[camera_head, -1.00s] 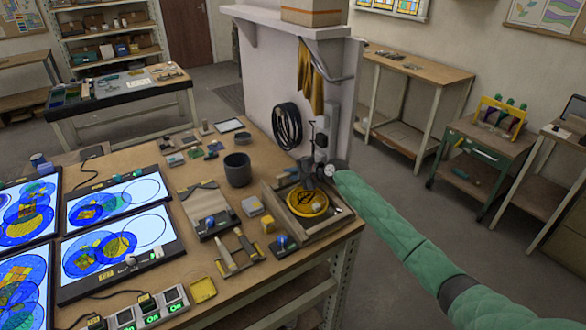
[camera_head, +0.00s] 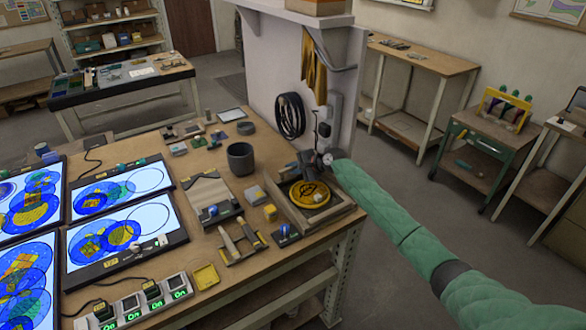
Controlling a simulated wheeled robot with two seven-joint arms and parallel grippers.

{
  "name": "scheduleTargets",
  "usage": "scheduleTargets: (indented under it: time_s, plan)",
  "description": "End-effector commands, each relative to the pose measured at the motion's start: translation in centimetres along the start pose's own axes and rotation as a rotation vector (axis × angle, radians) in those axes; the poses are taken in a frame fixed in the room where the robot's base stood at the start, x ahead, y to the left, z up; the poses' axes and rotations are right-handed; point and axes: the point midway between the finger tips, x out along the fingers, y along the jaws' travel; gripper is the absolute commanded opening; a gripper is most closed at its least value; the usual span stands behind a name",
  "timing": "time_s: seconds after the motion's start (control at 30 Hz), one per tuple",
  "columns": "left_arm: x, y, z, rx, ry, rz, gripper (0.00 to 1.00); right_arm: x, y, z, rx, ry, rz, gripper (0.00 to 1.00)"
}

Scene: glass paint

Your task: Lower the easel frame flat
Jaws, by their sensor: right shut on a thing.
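A shallow wooden frame (camera_head: 326,217) sits at the right corner of the workbench, with a round yellow disc (camera_head: 308,196) inside it. It looks like the easel frame, and it appears low and nearly flat. My right arm comes in from the right. My right gripper (camera_head: 308,164) is dark and small, at the back edge of the wooden frame, just behind the disc. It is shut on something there. The arm and gripper partly hide the frame's back right side, so the gripped part cannot be made out. My left gripper is out of view.
A dark cup (camera_head: 240,158) and small wooden stands (camera_head: 241,243) are left of the frame. Lit light panels (camera_head: 120,232) fill the bench's left.

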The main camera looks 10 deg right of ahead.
Motion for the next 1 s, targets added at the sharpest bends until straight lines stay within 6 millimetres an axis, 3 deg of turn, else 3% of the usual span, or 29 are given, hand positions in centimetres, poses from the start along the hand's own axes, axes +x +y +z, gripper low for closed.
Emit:
scheduleTargets:
  time_s: [0.03, 0.1, 0.63, 0.77, 1.0]
  plan:
    - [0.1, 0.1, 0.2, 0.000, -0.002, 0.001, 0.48, 0.3, 0.9, 0.0, 0.003, -0.002, 0.011, 0.14]
    - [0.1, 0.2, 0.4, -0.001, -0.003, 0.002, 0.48, 0.3, 0.9, 0.0, 0.003, -0.002, 0.011, 0.22]
    - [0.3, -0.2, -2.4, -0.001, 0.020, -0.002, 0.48, -0.2, 0.5, -0.1, 0.001, 0.000, 0.005, 0.22]
    - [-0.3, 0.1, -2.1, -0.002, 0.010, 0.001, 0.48, -1.6, 0.7, -0.1, 0.000, 0.001, 0.005, 0.22]
    - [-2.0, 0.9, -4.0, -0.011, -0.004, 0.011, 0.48, -5.0, 0.7, -0.1, -0.001, 0.000, 0.006, 0.22]
